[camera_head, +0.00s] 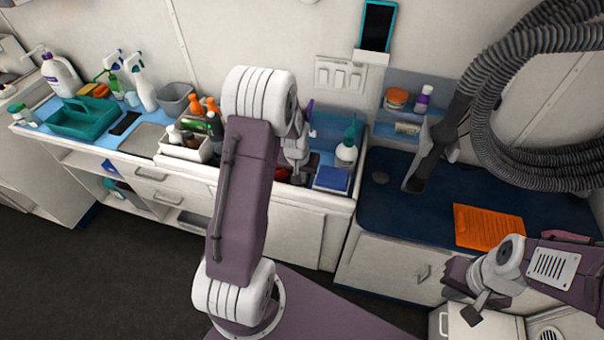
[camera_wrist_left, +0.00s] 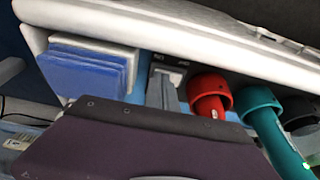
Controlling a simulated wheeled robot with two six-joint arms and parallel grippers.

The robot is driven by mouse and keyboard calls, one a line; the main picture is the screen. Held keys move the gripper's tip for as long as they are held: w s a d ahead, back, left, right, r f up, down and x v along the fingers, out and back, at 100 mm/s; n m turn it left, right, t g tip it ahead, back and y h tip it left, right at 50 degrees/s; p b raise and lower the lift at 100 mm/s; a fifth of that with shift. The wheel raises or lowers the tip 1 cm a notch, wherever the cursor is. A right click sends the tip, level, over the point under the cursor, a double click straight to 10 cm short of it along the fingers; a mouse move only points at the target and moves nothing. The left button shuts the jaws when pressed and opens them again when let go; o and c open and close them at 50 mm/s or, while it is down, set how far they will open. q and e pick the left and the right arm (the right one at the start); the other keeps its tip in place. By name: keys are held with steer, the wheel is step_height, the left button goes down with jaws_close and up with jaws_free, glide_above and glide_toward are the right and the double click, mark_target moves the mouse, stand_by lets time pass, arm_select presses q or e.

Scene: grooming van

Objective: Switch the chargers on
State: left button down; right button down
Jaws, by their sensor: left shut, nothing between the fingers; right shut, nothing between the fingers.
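In the left wrist view a small plate with dark lettering carries a pale switch (camera_wrist_left: 176,74). Beside it stand a red clipper-like item (camera_wrist_left: 209,92), a teal one (camera_wrist_left: 262,108) and a dark one partly cut off, with a small green light (camera_wrist_left: 305,165) near it. Which parts are charger bases is hard to tell. My left gripper (camera_head: 298,176) is shut and empty, down at the counter; in the wrist view its grey fingers (camera_wrist_left: 164,94) are at the switch, contact unclear. My arm hides part of this spot in the head view. My right gripper (camera_head: 473,312) is shut and empty, low at the right.
A blue stack (camera_head: 332,178) lies right of my left gripper, with a pump bottle (camera_head: 347,150) behind. A white caddy of bottles (camera_head: 184,146) stands left. A wall panel (camera_head: 340,75) has several white rockers. A hose (camera_head: 520,120) hangs over the dark blue table (camera_head: 400,205).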

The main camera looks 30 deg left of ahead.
arm_select(q)
steer(key=shift+f, duration=0.25)
steer(key=shift+s+d, duration=0.1)
steer(key=shift+s, duration=0.05)
steer(key=shift+a+r, duration=0.1)
steer(key=shift+a, duration=0.25)
steer(key=shift+a+r, duration=0.1)
steer(key=shift+a, duration=0.4)
